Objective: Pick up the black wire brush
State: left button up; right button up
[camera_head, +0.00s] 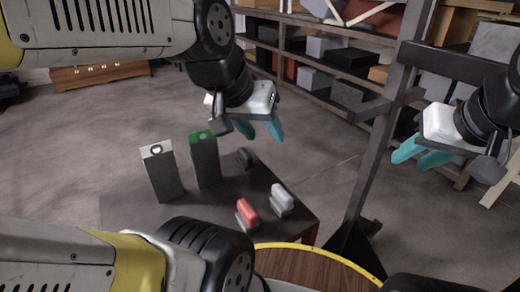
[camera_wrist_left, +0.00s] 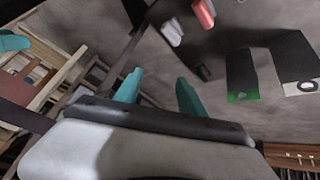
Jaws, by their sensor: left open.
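The black wire brush (camera_head: 244,158) lies on the dark table (camera_head: 292,212), near its far edge. It also shows as a small dark shape in the left wrist view (camera_wrist_left: 203,72), beyond the fingertips. My left gripper (camera_head: 261,130) is open and empty, with teal fingers apart. It hangs above and a little to the right of the black brush in the head view, not touching it. In the left wrist view its two fingers (camera_wrist_left: 157,86) are spread with floor between them. My right gripper (camera_head: 418,155) is off to the right, away from the table; its finger gap is unclear.
A red brush (camera_head: 246,214) and a white brush (camera_head: 282,200) lie nearer on the table. A green-topped box (camera_head: 204,160) and a white-topped box (camera_head: 161,172) stand upright left of the black brush. A rack post (camera_head: 372,150) rises right of the table.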

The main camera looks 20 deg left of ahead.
pick_arm(q)
jog(key=o, duration=0.6)
jog(key=shift+w+a, duration=0.1)
jog(key=shift+w, duration=0.15)
jog(key=o, duration=0.6)
jog(key=w+a, duration=0.1)
jog(key=w, duration=0.2)
jog(key=w+a+m+g+y, duration=0.1)
jog(key=w, duration=0.2)
jog(key=w+a+f+m+g, duration=0.1)
jog(key=w, duration=0.2)
jog(key=shift+a+f+y, duration=0.1)
jog(key=shift+a+y, duration=0.1)
jog(key=shift+y, duration=0.1)
jog(key=shift+c, duration=0.2)
jog(key=m+g, duration=0.4)
jog(key=m, duration=0.2)
send_over(245, 152)
jog(key=shift+y, duration=0.3)
notch_tip(245, 152, down, 21)
jog(key=shift+w+r, duration=0.1)
jog(key=shift+r, duration=0.1)
jog(key=shift+f, duration=3.85)
